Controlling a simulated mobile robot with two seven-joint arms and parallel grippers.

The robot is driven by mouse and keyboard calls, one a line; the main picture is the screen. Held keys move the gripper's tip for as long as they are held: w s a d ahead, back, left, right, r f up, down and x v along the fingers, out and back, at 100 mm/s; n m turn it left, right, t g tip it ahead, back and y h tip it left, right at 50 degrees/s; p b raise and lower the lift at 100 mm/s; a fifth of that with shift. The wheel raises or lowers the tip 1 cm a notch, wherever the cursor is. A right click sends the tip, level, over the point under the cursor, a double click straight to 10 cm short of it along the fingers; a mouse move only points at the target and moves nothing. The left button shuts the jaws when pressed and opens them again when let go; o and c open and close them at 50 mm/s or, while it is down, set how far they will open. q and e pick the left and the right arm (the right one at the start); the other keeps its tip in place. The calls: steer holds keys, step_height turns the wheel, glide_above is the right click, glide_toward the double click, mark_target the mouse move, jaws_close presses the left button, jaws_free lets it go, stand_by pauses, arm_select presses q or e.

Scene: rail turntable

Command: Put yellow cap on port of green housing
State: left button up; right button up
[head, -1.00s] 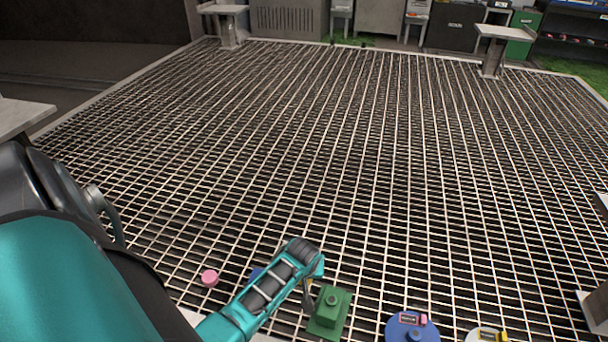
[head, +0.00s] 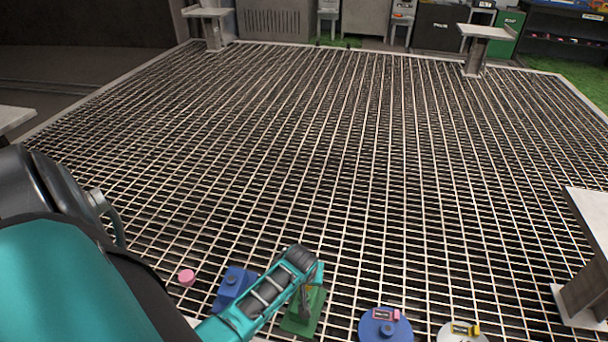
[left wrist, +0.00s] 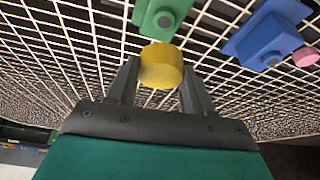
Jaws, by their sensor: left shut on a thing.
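The green housing (head: 301,322) stands low in the head view, partly covered by my left gripper (head: 306,306). In the left wrist view the green housing (left wrist: 148,17) is at the top, with its round grey port (left wrist: 164,19) facing up. The yellow cap (left wrist: 161,66) is between the fingers of my left gripper (left wrist: 160,78), which is shut on it. In that picture the cap is just below the port, apart from it; its height above the housing is hard to tell. My right gripper is not in view.
A blue housing (head: 232,285) and a pink cap (head: 186,277) lie left of the green housing. A blue disc (head: 372,330) and a white disc (head: 450,336) are to its right. The grating (head: 330,150) beyond is clear. A grey stand (head: 590,225) is at right.

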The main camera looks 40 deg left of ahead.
arm_select(q)
steer(key=shift+f+b, duration=2.05)
steer(key=shift+b, duration=0.05)
steer(key=shift+f+b, duration=0.9)
steer(key=shift+b, duration=0.1)
steer(key=shift+f+b, duration=0.55)
steer(key=shift+f, duration=0.5)
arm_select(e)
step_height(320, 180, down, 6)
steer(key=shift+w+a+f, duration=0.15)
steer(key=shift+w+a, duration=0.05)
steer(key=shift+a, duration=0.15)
arm_select(q)
steer(key=shift+f, duration=0.2)
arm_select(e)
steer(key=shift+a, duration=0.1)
arm_select(q)
steer(key=o, duration=1)
steer(key=shift+r, duration=0.1)
steer(key=shift+p+v, duration=3.1)
steer(key=shift+v, duration=3.3)
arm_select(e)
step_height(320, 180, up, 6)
